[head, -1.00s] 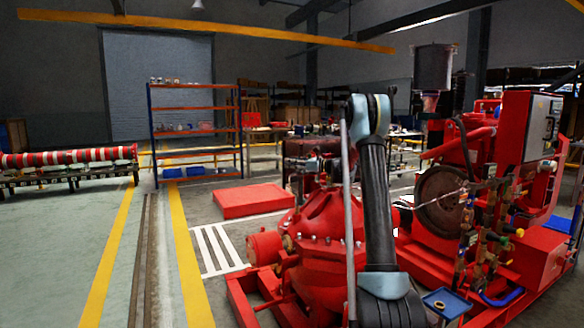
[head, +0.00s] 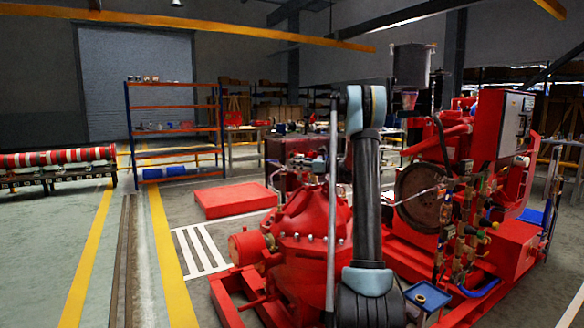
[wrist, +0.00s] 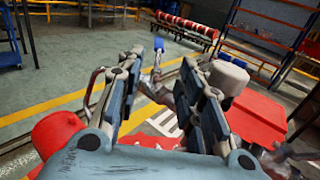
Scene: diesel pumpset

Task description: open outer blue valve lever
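A small blue lever handle (wrist: 158,46) on a metal stem shows in the wrist view, beyond the gap between my fingers. My gripper (wrist: 162,72) is open, with its two dark fingers spread to the left and right. Nothing is held between them, and the lever looks apart from both fingers. In the head view, a cluster of valves and pipes (head: 465,225) sits at the right of the red pumpset, with a blue curved part (head: 480,288) below it. I cannot tell which part there is the outer lever. My gripper is not clearly visible in the head view.
The red pump body (head: 310,240) stands close behind my arm. The engine flywheel (head: 420,197) and control box (head: 500,125) are to the right. A low red block (head: 235,199) lies on the floor.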

